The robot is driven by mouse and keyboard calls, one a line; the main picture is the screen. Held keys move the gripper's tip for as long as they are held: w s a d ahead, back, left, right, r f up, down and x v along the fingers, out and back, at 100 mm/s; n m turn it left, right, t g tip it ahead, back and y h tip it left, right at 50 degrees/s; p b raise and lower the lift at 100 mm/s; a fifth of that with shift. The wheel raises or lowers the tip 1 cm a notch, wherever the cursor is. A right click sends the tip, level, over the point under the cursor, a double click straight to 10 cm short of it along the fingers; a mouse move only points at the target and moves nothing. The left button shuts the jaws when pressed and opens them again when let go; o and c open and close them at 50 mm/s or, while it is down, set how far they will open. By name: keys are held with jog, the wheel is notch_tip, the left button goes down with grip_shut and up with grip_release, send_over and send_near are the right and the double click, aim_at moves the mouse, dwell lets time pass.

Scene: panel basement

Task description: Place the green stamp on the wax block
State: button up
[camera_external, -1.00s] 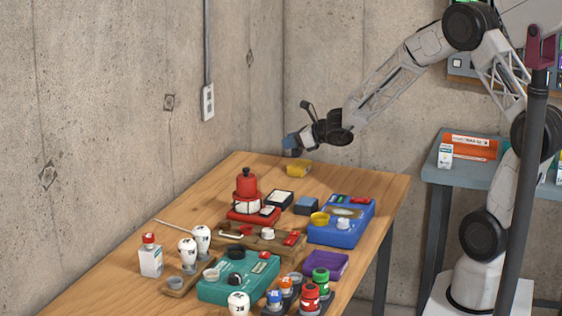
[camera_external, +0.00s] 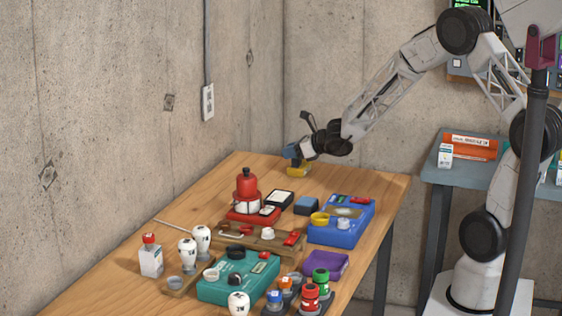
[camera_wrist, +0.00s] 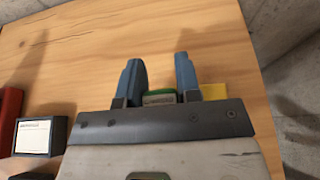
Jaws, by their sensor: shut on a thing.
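The green stamp (camera_wrist: 160,96) shows as a small green-topped piece between the blue fingers of my gripper (camera_wrist: 159,72) in the wrist view. My gripper is shut on it. In the external view, my gripper (camera_external: 291,154) is low over the far end of the table, and the stamp cannot be made out there. The yellow wax block (camera_external: 298,171) lies just below and beside the fingertips. In the wrist view, the wax block (camera_wrist: 213,91) shows partly, right of and behind the right finger. I cannot tell whether stamp and block touch.
The wooden table (camera_external: 340,180) is clear around the block. A red pot (camera_external: 246,182), a blue case (camera_external: 341,222), a black-framed pad (camera_external: 280,198) and a teal case (camera_external: 238,279) stand nearer the camera. A concrete wall is behind.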

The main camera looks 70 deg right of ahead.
jog(key=shift+f, duration=0.1)
jog(key=o, duration=0.9)
jog(key=shift+v, duration=6.05)
